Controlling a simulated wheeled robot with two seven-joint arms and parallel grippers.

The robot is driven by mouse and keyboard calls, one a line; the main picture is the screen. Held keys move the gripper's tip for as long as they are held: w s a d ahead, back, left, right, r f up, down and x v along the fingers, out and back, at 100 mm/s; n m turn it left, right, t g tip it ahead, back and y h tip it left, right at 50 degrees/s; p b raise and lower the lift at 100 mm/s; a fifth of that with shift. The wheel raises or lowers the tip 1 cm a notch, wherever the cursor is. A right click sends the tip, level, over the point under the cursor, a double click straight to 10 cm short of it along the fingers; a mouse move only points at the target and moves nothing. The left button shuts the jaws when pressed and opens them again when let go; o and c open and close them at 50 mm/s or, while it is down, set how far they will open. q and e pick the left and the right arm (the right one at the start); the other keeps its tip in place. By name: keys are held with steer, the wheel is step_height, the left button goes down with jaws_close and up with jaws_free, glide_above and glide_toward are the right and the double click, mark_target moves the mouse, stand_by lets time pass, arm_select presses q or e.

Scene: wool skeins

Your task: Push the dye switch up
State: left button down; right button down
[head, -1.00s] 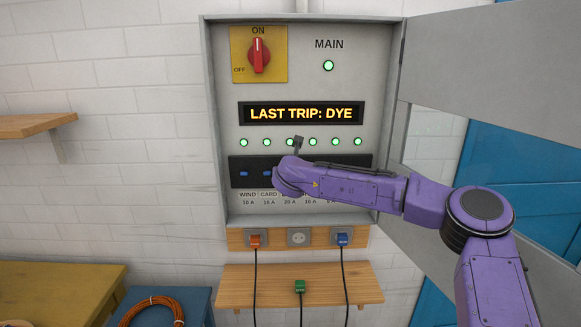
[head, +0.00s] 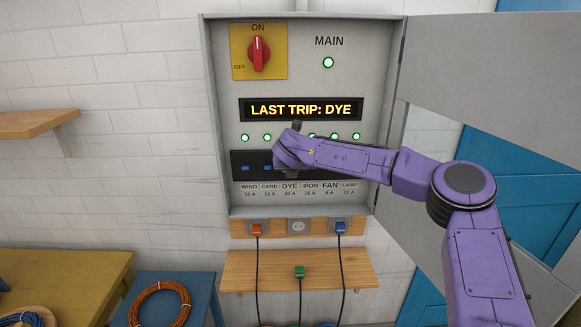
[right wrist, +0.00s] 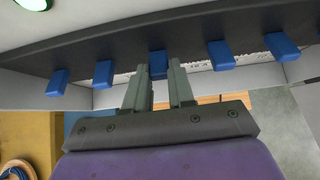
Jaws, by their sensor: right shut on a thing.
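The open grey breaker box (head: 222,120) holds a black strip with a row of blue switches, labelled WIND, CARD, DYE (head: 289,187), IRON, FAN and LAMP. My right gripper (right wrist: 158,68) is at the strip above the DYE label; in the head view my wrist hides its fingers. In the right wrist view its two fingers are shut on the third blue switch from the left, the dye switch (right wrist: 158,60). I cannot tell whether that switch is up or down. The display (head: 300,109) reads LAST TRIP: DYE. My left gripper is not in view.
Neighbouring blue switches (right wrist: 103,73) (right wrist: 220,53) stand close on both sides. The red main knob (head: 259,54) points to ON, and the main lamp (head: 328,62) is green. The open box door (head: 480,70) is at right. Plugs and a wooden shelf (head: 250,268) are below.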

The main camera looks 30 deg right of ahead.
steer(key=c, duration=1)
jaws_free()
steer(key=shift+o, duration=0.2)
steer(key=b+v, duration=0.4)
steer(key=v, duration=0.6)
steer(key=shift+s+a+b, duration=0.15)
steer(key=shift+a+b, duration=0.05)
steer(key=shift+b, duration=0.15)
steer(key=shift+r, duration=0.1)
